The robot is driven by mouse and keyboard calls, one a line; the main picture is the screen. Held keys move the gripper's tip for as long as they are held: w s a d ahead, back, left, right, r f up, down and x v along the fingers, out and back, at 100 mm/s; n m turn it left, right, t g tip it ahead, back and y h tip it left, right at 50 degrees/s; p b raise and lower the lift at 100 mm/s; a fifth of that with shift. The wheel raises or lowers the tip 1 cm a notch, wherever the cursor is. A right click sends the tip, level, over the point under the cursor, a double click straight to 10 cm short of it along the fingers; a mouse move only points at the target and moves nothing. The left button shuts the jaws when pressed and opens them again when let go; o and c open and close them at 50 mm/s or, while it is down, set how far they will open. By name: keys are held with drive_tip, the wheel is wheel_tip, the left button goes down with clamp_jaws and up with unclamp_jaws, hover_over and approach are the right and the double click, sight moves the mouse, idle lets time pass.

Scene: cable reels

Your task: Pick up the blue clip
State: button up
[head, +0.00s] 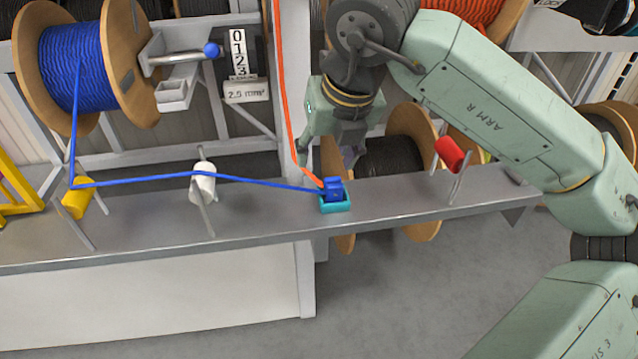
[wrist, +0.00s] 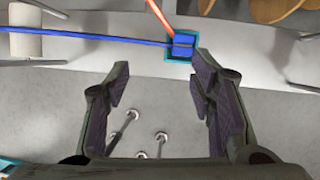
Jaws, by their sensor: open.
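The blue clip (head: 333,187) sits in a small teal holder (head: 335,207) on the grey bench, with the blue cable ending at it. In the wrist view the clip (wrist: 182,45) shows inside the teal holder (wrist: 169,59), beyond the fingertips and nearer the right finger. My gripper (head: 330,160) is above and behind the clip in the head view, apart from it. In the wrist view my gripper (wrist: 160,85) has its two dark fingers spread, with nothing between them but the view of the floor and some metal pieces.
The blue cable (head: 265,182) runs left past a white roller (head: 203,182) to a yellow roller (head: 77,198) and up to a blue reel (head: 75,65). An orange cable (head: 280,80) hangs down to the clip. A red roller (head: 449,153) stands right on the bench (head: 260,222).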

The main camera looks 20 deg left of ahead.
sight(334, 182)
drive_tip(key=shift+m+t+h, duration=0.3)
drive_tip(key=shift+m+h, duration=0.1)
drive_tip(key=shift+h, duration=0.1)
drive_tip(key=w+f, duration=0.1)
drive_tip(key=f, duration=0.1)
drive_tip(key=w+d+f, duration=0.1)
drive_tip(key=w+f, duration=0.1)
drive_tip(key=shift+d+f+p, duration=0.1)
drive_tip(key=shift+d+p, duration=0.05)
drive_tip(key=shift+p, duration=0.25)
drive_tip(key=shift+p+x, duration=0.95)
drive_tip(key=shift+x, duration=2.1)
drive_tip(key=shift+s, duration=0.1)
drive_tip(key=shift+c, duration=0.4)
clamp_jaws()
